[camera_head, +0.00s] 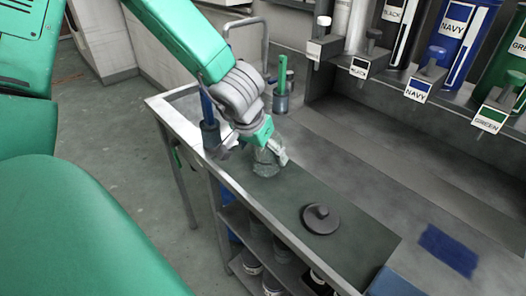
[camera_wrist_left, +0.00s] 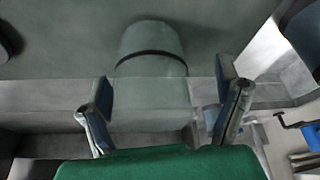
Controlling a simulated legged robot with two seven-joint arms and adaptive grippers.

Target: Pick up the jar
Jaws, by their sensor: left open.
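A clear glass jar (camera_head: 266,164) stands on the dark mat of the bench, below my left gripper. My left gripper (camera_head: 260,150) is open at the jar, with its fingers pointing down and partly hiding the jar's upper part. In the left wrist view the jar (camera_wrist_left: 150,42) shows beyond and between the two spread fingers of the left gripper (camera_wrist_left: 166,92). Whether either finger touches the glass I cannot tell. My right gripper is not in view.
A dark round lid with a knob (camera_head: 320,218) lies on the mat. Holders with tools, one with a green handle (camera_head: 282,98), stand behind the gripper. Labelled colour tubes (camera_head: 458,45) line the back. A blue patch (camera_head: 448,249) lies at right. Shelves sit below the bench edge.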

